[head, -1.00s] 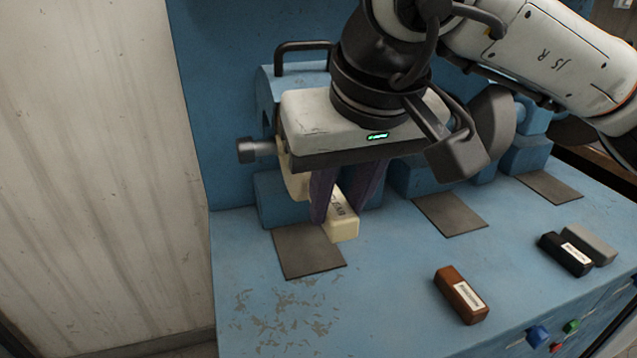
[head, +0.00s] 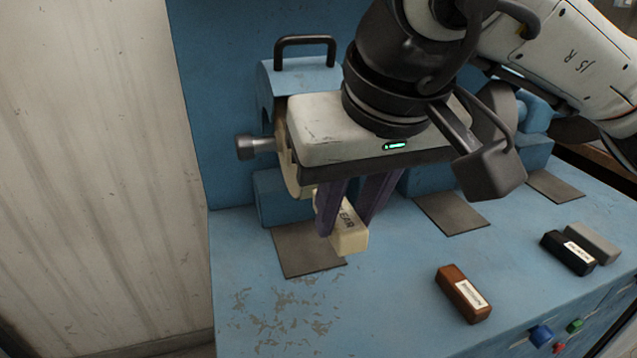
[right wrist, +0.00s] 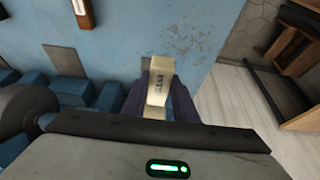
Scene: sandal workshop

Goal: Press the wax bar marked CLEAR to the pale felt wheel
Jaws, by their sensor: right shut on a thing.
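The cream wax bar marked CLEAR (head: 349,238) is held between the purple fingers of my right gripper (head: 350,215), shut on it. The bar also shows in the right wrist view (right wrist: 158,85), its lettering partly legible. The pale felt wheel (head: 290,165) is on the blue machine at the left, mostly hidden behind the gripper body. The bar is in front of the wheel, and its far end is hidden, so I cannot tell how wide the gap is. My left gripper is not in view.
A brown bar (head: 463,294), a black bar (head: 568,253) and a grey bar (head: 592,243) lie on the blue bench (head: 400,290) at the right. Dark mats (head: 300,255) lie before the wheels. Coloured buttons (head: 541,335) are at the front edge. The front left bench is clear.

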